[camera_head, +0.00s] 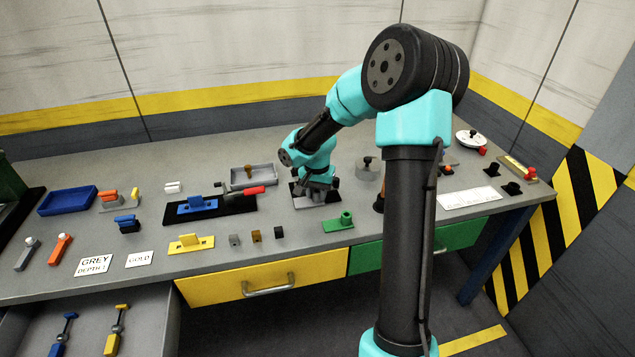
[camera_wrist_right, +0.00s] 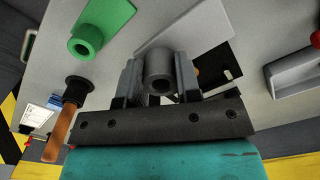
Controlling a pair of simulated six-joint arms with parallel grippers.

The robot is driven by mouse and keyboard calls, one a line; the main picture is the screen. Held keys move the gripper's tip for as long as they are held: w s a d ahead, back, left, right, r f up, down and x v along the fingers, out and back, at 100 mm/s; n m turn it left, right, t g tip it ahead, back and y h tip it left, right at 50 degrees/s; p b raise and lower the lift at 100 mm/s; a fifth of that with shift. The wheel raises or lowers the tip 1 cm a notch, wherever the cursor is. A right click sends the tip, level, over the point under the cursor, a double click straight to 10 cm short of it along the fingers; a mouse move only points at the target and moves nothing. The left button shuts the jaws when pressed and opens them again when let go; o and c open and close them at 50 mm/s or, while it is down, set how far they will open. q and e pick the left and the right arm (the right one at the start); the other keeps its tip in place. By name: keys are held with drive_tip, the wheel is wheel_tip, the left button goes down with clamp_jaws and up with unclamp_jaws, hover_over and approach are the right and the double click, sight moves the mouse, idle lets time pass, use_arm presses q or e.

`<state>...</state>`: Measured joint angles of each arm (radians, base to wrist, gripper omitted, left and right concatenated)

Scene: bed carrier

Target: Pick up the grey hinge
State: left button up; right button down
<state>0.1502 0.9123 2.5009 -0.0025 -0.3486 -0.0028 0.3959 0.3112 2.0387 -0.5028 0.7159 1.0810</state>
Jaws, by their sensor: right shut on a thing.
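The grey hinge is under my right gripper (camera_head: 319,188) in the head view, mostly hidden by it. In the right wrist view the grey hinge (camera_wrist_right: 159,67) shows a round barrel with a hole, and a flat grey plate lies behind it. My right gripper (camera_wrist_right: 158,80) is shut on the barrel, one finger on each side. The plate appears close to the table; I cannot tell whether it touches. My left gripper is not in view.
A green hinge (camera_head: 338,223) lies just in front of the gripper; it also shows in the wrist view (camera_wrist_right: 98,25). A round grey weight (camera_head: 367,171) stands to the right. The yellow drawer (camera_head: 262,280) is below.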

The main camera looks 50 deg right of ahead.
drive_tip(key=shift+s+a+r, duration=0.15)
drive_tip(key=shift+s+a, duration=0.65)
drive_tip(key=shift+a, duration=0.1)
